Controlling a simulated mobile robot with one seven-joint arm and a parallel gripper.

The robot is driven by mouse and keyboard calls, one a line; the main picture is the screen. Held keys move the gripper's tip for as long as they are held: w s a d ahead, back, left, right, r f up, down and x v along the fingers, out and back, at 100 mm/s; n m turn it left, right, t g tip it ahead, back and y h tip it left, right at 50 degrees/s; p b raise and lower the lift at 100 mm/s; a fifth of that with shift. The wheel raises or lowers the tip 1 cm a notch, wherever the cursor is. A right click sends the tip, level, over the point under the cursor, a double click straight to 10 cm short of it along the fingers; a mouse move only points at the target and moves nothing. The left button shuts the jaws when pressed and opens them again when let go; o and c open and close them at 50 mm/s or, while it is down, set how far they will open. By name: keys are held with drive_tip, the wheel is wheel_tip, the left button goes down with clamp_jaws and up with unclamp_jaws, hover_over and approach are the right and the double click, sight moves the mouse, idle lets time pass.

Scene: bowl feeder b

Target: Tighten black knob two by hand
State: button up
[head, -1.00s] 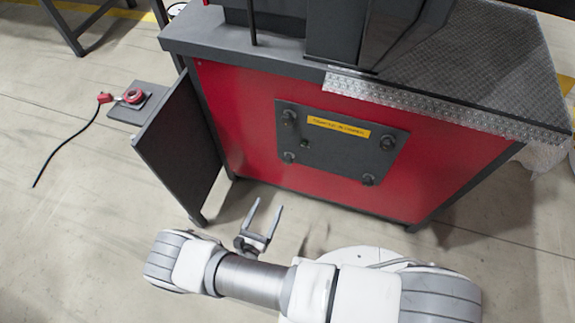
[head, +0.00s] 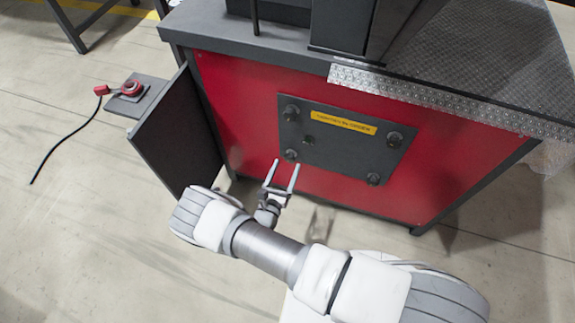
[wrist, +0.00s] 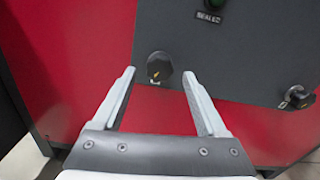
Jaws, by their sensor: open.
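A dark panel (head: 338,141) with a yellow label is set on the red cabinet front, with a black knob at each corner. The lower-left black knob (head: 291,155) lies just beyond my gripper (head: 284,164). In the wrist view this black knob (wrist: 159,66), with a small yellow mark, shows in the gap between the tips of my gripper (wrist: 157,76). The fingers are open and empty, and I see no contact with the knob. The lower-right knob (wrist: 298,97) also shows in the wrist view. I cannot tell which knob is number two.
The red cabinet (head: 245,110) has an open dark door (head: 175,130) to the left of my gripper. The floor in front is clear.

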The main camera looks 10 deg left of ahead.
drive_tip(key=shift+w, duration=1.15)
drive_tip(key=shift+d, duration=0.1)
clamp_jaws()
